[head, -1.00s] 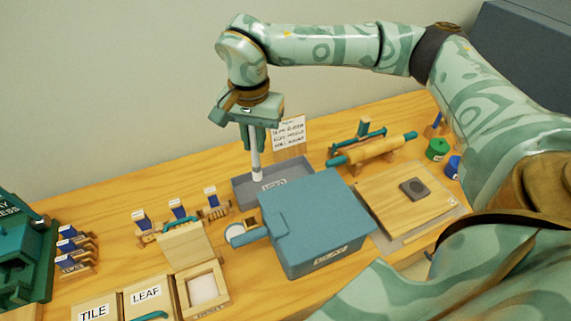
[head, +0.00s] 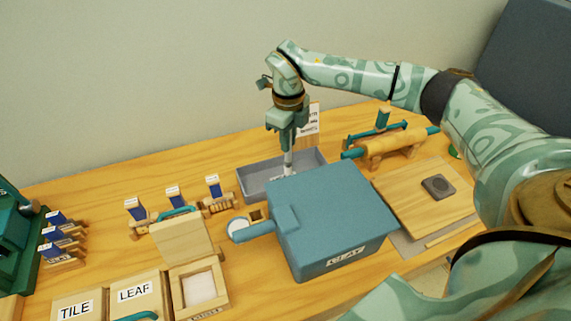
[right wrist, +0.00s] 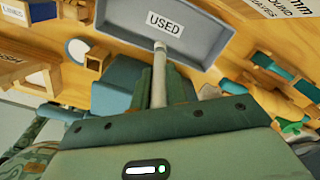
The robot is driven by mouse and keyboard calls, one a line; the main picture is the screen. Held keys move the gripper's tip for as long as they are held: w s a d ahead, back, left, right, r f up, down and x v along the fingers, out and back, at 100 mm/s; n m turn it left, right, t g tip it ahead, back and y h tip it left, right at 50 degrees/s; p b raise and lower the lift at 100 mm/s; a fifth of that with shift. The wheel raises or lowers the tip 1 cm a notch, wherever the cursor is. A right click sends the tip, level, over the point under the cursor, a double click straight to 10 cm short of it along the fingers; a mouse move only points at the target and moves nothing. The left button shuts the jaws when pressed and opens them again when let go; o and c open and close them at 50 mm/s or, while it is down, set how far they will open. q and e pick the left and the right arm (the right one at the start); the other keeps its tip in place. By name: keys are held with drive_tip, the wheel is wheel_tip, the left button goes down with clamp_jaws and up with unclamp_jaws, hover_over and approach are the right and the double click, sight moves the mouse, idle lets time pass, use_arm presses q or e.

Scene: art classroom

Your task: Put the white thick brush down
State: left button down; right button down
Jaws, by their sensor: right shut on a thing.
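The white thick brush (head: 288,161) is held upright in my right gripper (head: 287,148), which is shut on its upper part. Its lower end is over or inside the grey tray (head: 247,182); I cannot tell whether it touches the tray floor. In the right wrist view the brush (right wrist: 159,72) sticks out from between the fingers of my right gripper (right wrist: 158,86) toward the tray (right wrist: 215,42), which carries a "USED" label (right wrist: 165,22). My left gripper is not in view.
A blue box (head: 335,215) stands right in front of the tray. A rolling pin on a stand (head: 390,147) is to the right, a card (head: 308,120) behind. Several blue-topped stamps (head: 173,198) stand to the left.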

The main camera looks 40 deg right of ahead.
sight(288, 161)
drive_tip(key=shift+f+b, duration=0.6)
drive_tip(key=shift+f, duration=2.1)
drive_tip(key=shift+f, duration=0.1)
drive_tip(key=c, duration=1.4)
unclamp_jaws()
wheel_tip(288, 161, up, 12)
drive_tip(key=p, duration=0.3)
